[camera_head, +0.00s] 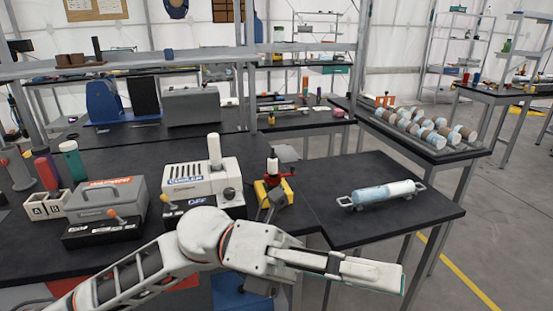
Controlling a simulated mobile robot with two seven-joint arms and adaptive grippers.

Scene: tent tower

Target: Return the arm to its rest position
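My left arm comes in from the lower left and stretches right across the front of the picture, in front of the black table. Its gripper (388,273) points right, above the floor at the front right and below the table's right wing in the picture. I see the fingers from the side, one largely over the other, so I cannot tell whether they are open or shut. No object shows in them. My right gripper is not in view.
The black table (335,222) holds a grey box device (105,198), a white cooler device (202,182) and a yellow-and-red tool (273,190). A blue-white cylinder (382,194) lies in a rack on the right wing. Several cylinders lie on a tray (437,152) behind. Floor at right is clear.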

